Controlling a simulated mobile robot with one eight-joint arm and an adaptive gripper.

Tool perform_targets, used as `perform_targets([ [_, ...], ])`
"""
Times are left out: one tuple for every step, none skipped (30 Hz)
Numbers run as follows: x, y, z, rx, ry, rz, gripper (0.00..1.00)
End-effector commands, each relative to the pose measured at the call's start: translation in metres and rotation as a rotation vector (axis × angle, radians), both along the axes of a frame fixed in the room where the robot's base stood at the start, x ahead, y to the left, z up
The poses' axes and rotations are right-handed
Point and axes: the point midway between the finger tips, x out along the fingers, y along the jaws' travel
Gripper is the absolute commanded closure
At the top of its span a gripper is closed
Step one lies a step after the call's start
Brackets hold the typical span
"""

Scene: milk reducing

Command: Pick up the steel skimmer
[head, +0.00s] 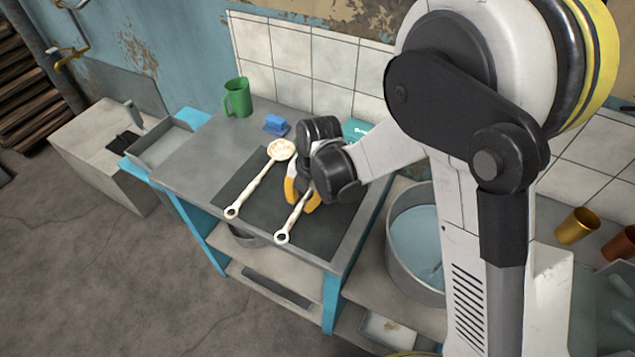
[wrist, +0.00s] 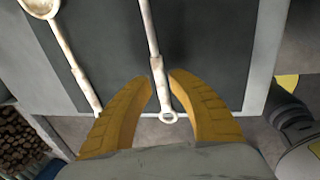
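Two long pale-handled utensils lie on the dark mat (head: 262,221) on the worktop. The left utensil (head: 257,185) has a round cream-coloured bowl; it also shows in the wrist view (wrist: 77,68). The right utensil (head: 287,229) ends in a ring at the near edge, and its head is hidden behind my arm. I cannot tell for sure which is the steel skimmer. My gripper (head: 302,199) is low over the right utensil. In the wrist view my gripper (wrist: 161,78) has its yellow fingers apart, one on each side of the right utensil's handle (wrist: 158,72), with gaps visible.
A green mug (head: 238,98) and a blue block (head: 277,125) stand at the back, before the tiled wall. A large metal pot (head: 392,257) with pale-blue contents is on the right. A grey basin (head: 160,150) is on the left.

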Motion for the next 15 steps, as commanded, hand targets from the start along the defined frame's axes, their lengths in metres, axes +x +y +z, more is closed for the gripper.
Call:
perform_targets([
  [0.000, 0.002, -0.012, 0.000, 0.000, 0.001, 0.78],
  [0.001, 0.004, -0.018, 0.000, 0.000, 0.001, 0.78],
  [0.002, 0.005, -0.024, 0.000, 0.000, 0.000, 0.78],
  [0.002, 0.006, -0.028, 0.000, 0.000, 0.000, 0.78],
  [0.002, 0.006, -0.032, 0.000, 0.000, -0.001, 0.78],
  [0.002, 0.007, -0.036, 0.000, 0.000, -0.001, 0.78],
  [0.003, 0.007, -0.037, 0.000, 0.000, -0.001, 0.78],
  [0.003, 0.008, -0.037, 0.000, 0.000, -0.001, 0.78],
  [0.003, 0.008, -0.037, 0.000, 0.000, -0.001, 0.78],
  [0.002, 0.007, -0.036, 0.000, 0.000, -0.002, 0.78],
  [0.002, 0.007, -0.036, 0.000, 0.000, -0.002, 0.78],
  [0.002, 0.007, -0.036, 0.000, 0.000, -0.002, 0.78],
  [0.002, 0.007, -0.036, 0.000, 0.000, -0.002, 0.78],
  [0.002, 0.007, -0.036, 0.000, 0.000, -0.002, 0.85],
  [0.002, 0.007, -0.036, 0.000, 0.000, -0.002, 0.97],
])
